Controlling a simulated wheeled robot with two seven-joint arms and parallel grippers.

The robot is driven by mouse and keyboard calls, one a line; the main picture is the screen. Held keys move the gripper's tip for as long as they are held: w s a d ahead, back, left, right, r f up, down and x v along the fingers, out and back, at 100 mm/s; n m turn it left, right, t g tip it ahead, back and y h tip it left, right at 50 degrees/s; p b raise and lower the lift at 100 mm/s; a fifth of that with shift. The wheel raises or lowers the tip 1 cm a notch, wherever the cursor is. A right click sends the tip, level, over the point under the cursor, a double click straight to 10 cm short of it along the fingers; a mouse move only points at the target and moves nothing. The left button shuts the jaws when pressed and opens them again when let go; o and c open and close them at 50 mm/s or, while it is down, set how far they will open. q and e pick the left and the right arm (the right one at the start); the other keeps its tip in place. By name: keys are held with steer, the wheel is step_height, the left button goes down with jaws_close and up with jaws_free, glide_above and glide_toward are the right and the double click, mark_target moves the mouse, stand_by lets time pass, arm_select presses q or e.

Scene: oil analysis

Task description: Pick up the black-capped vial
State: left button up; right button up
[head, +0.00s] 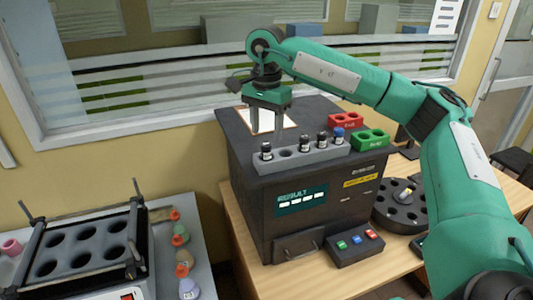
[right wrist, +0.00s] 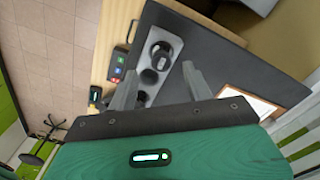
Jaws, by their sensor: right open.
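The vials are upright. My right gripper (head: 266,130) is open and empty, pointing down above the rack's left part, near the left black-capped vial. In the right wrist view, the rack (right wrist: 165,32) and a dark-capped vial (right wrist: 160,52) show beyond the open fingers (right wrist: 160,88). My left gripper is out of view.
The black analyser (head: 250,205) stands on a wooden table (head: 245,270). A red holder (head: 345,119) and a green holder (head: 370,139) are right of the rack. A round black carousel (head: 395,212) and a button box (head: 355,248) stand nearby. A window is behind.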

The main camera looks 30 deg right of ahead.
mark_target(266, 144)
step_height(266, 144, down, 5)
steer(key=shift+d+r+p, duration=0.1)
steer(key=shift+p, duration=1.05)
steer(key=shift+w+f, duration=0.1)
steer(key=shift+f, duration=0.25)
steer(key=c, duration=1.1)
steer(key=shift+o, duration=0.2)
steer(key=shift+r, duration=0.1)
